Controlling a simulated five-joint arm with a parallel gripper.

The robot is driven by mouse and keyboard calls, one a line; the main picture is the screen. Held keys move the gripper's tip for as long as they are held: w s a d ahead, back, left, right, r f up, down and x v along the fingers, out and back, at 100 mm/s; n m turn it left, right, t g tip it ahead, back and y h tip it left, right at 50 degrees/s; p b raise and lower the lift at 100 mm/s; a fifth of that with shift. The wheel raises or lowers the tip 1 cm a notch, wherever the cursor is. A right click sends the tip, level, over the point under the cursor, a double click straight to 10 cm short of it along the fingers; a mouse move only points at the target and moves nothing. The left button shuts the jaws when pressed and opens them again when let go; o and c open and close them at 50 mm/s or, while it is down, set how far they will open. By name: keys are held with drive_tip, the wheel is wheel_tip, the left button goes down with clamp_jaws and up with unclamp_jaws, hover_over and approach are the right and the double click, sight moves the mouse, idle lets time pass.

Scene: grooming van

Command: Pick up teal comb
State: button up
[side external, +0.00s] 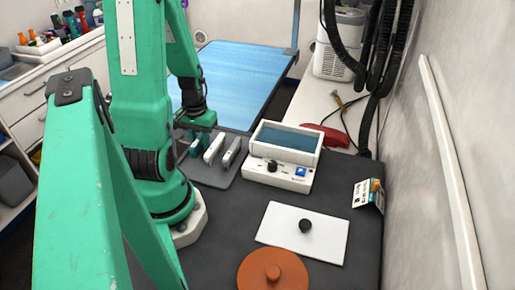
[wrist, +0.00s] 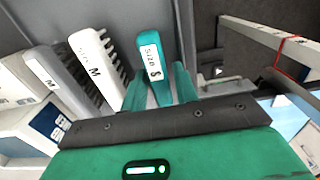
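The teal comb (side external: 195,146) stands in a dark grey rack (side external: 216,180), leftmost of a row of combs in the side view. In the wrist view the teal comb (wrist: 152,62) has a white label reading "SIZE S". My green gripper (side external: 199,129) is right above it, pointing down. In the wrist view, my gripper's (wrist: 160,92) two teal fingers lie on either side of the comb, spread apart. Whether they touch it is hard to tell. The comb's lower part is hidden.
A white comb (side external: 214,147) labelled M and a grey comb (side external: 232,153) stand close beside it. A white box with a knob (side external: 281,175) is to their right. A white board (side external: 285,238) and an orange lid (side external: 255,272) lie nearer. A blue table (side external: 235,75) is behind.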

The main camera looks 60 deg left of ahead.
sight(200, 137)
clamp_jaws()
drive_tip(key=shift+r, duration=0.15)
drive_tip(key=shift+r, duration=1.7)
drive_tip(key=shift+w+d+r, duration=0.1)
drive_tip(key=shift+r, duration=0.25)
drive_tip(key=w+d+r, duration=0.4)
drive_tip(key=d+r, duration=0.2)
drive_tip(key=d, duration=0.4)
drive_tip(key=shift+w+d+r, duration=0.2)
drive_tip(key=shift+w+r, duration=0.15)
drive_tip(key=shift+w, duration=0.05)
